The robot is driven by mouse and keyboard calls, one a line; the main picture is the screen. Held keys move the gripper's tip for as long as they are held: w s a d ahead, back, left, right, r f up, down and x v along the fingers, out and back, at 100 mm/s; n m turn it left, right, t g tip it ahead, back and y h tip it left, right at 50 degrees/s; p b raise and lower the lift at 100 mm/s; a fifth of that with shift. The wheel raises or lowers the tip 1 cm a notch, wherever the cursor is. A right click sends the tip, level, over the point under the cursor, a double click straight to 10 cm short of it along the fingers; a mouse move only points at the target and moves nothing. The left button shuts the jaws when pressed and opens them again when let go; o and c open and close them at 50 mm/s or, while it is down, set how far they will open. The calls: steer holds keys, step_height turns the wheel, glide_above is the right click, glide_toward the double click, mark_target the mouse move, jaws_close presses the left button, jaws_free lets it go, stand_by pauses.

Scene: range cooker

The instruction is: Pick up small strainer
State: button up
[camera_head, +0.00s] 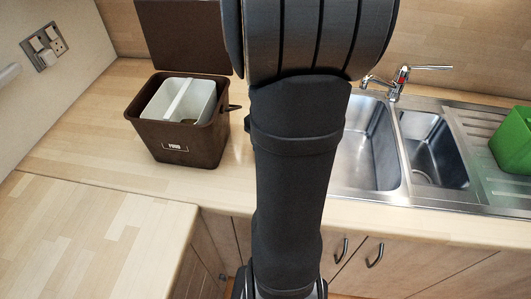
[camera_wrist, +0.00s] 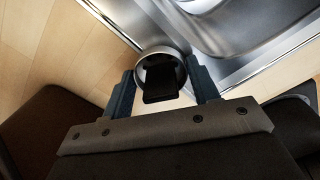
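In the wrist view, a small round thing with a shiny metal rim (camera_wrist: 142,68) and a dark part below its middle looks like the small strainer. It lies beside the metal sink edge, over the wooden worktop. My gripper (camera_wrist: 161,80) has its two dark fingers spread apart, one to the left and one to the right of this thing. I cannot tell whether the fingers touch it. In the head view, my arm hides the strainer and the gripper.
The metal sink (camera_head: 370,150) with a tap (camera_head: 399,82) is right of my arm. A green container (camera_head: 513,142) stands on the drainer (camera_head: 478,125). A brown bin (camera_head: 180,145) with a grey inner bucket stands to the left. The front left worktop (camera_head: 90,235) is clear.

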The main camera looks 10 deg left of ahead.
steer(key=c, duration=0.5)
steer(key=shift+r, duration=0.1)
